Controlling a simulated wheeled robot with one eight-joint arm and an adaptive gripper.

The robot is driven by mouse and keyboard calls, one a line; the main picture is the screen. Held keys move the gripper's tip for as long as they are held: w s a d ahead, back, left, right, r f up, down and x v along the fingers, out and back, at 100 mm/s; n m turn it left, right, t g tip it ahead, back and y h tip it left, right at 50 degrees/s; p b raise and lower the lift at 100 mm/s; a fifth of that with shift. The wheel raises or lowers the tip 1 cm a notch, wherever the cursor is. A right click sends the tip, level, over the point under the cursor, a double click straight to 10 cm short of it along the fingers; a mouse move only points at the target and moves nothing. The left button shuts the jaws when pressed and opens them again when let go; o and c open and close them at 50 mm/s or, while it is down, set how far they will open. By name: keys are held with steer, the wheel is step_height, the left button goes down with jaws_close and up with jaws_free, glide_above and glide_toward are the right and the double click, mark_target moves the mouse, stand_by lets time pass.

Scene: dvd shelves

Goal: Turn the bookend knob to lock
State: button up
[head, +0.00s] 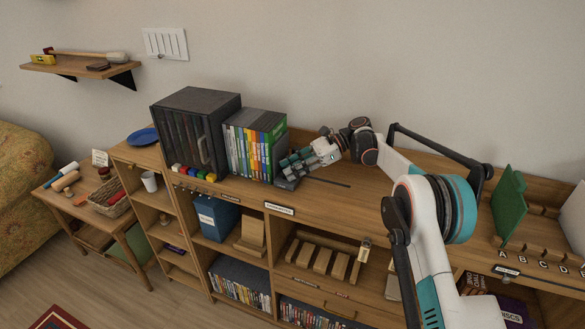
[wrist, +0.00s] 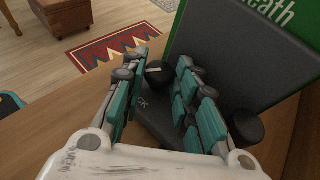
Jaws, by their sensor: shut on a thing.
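The dark grey bookend (head: 288,184) stands at the right end of the row of DVD cases on the shelf top. In the wrist view its upright plate (wrist: 225,65) leans against a green case, and its base (wrist: 158,122) lies below my fingers. My gripper (head: 289,163) reaches in from the right. In the wrist view my gripper (wrist: 158,75) has its teal-padded fingers on either side of a black knob (wrist: 160,72) with a pale mark, and is shut on it. The fingers hide part of the knob and base.
DVD cases (head: 255,142) stand left of the bookend, beside a black cabinet (head: 197,130) with small coloured blocks in front. A dark round piece (wrist: 246,128) sits close to my right finger. The shelf top right of the bookend is mostly clear, with a dark slot (head: 328,182).

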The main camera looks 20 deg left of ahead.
steer(key=o, duration=1)
